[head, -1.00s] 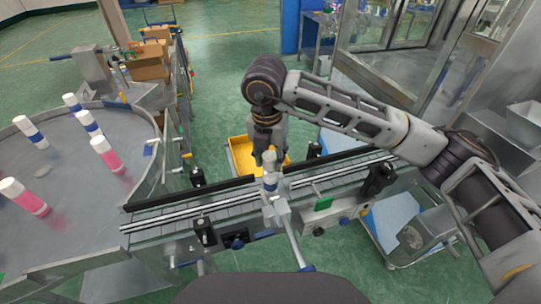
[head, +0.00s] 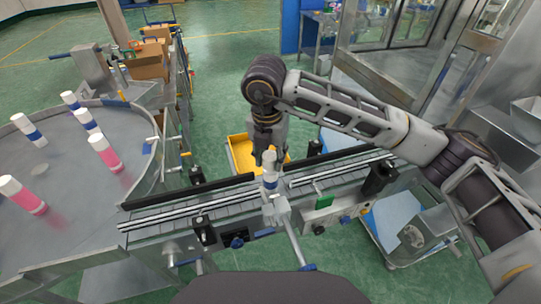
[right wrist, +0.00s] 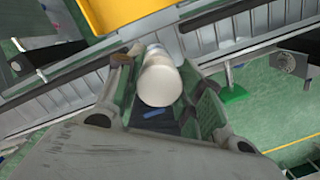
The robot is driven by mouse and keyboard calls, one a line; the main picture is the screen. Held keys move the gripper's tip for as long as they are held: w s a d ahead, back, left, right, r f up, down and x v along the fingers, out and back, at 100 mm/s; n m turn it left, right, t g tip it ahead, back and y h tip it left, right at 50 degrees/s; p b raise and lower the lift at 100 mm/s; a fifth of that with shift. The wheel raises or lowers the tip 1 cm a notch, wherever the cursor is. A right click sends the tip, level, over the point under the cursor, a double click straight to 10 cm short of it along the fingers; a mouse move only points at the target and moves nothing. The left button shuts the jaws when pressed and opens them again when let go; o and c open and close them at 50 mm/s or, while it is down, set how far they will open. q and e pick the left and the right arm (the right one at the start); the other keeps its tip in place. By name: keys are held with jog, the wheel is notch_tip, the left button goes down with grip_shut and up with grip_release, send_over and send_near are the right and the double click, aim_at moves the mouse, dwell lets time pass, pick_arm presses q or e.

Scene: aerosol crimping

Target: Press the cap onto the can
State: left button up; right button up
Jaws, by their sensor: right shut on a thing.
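A white cap (head: 269,157) sits at the upper end of a small can (head: 270,183), which has a blue band and stands upright at the conveyor. My right gripper (head: 268,148) points down from above and is shut on the cap. In the right wrist view the white rounded cap (right wrist: 160,82) lies between the two fingers, hiding most of the can below. Whether the cap is fully seated I cannot tell. A grey clamp (head: 277,210) is beside the can on the near side. My left gripper is not in view.
The conveyor (head: 215,208) with its dark rails runs left to right. A round grey table (head: 75,185) at left holds several pink and white bottles. A yellow bin (head: 241,158) stands on the floor behind the conveyor. A dark post (head: 380,178) stands right of the gripper.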

pick_arm(q)
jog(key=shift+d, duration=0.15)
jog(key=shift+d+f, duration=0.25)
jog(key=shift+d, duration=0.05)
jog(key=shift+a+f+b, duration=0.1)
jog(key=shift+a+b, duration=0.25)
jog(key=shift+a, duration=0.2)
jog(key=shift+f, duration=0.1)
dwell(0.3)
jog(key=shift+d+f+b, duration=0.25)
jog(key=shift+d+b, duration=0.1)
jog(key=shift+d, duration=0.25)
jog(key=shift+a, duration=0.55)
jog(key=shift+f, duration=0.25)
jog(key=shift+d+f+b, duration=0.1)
jog(key=shift+b, duration=0.2)
